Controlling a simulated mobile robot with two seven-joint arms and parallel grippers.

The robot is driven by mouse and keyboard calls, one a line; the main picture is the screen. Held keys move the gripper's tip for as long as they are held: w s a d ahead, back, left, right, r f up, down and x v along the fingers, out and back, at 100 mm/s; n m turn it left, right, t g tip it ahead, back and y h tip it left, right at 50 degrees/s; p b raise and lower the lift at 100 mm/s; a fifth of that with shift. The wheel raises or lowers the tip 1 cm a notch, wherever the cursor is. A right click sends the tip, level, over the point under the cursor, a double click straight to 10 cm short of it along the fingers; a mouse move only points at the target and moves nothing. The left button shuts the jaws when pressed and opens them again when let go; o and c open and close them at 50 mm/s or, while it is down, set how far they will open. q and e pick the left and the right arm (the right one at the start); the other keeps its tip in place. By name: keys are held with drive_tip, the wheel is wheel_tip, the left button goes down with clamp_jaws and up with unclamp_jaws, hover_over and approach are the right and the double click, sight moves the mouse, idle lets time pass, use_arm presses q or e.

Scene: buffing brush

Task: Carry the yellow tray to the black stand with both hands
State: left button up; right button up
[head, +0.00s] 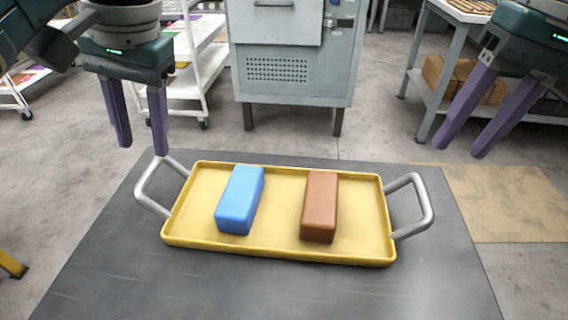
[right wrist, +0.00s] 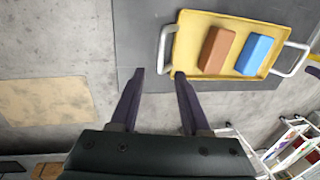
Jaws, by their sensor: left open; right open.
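The yellow tray (head: 280,250) lies on a dark grey table (head: 260,295), with a grey handle at each end. It carries a blue block (head: 240,200) and a brown block (head: 320,207). The tray also shows in the right wrist view (right wrist: 225,20). My left gripper (head: 138,145) is open and empty, above and near the left handle (head: 145,190). My right gripper (head: 460,150) is open and empty, up and to the right of the right handle (head: 424,205); it also shows in the right wrist view (right wrist: 158,75). I cannot identify a black stand.
A grey cabinet (head: 290,70) stands behind the table. A white shelf cart (head: 200,70) is at the back left, and a rack with cardboard boxes (head: 470,82) is at the back right. A tan floor patch (head: 505,200) lies right of the table. Bare concrete floor surrounds the table.

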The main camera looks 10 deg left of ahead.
drive_tip(key=shift+s+r, duration=0.1)
drive_tip(key=shift+r, duration=0.8)
drive_tip(key=shift+d, duration=0.1)
use_arm(q)
drive_tip(key=p+v, duration=0.3)
drive_tip(key=p, duration=0.1)
drive_tip(key=a+p+v, duration=0.1)
drive_tip(key=p+v, duration=0.2)
drive_tip(key=p, duration=0.1)
drive_tip(key=shift+a+p, duration=0.1)
drive_tip(key=shift+p, duration=0.2)
use_arm(e)
wheel_tip(320, 180, up, 8)
drive_tip(key=shift+r, duration=0.25)
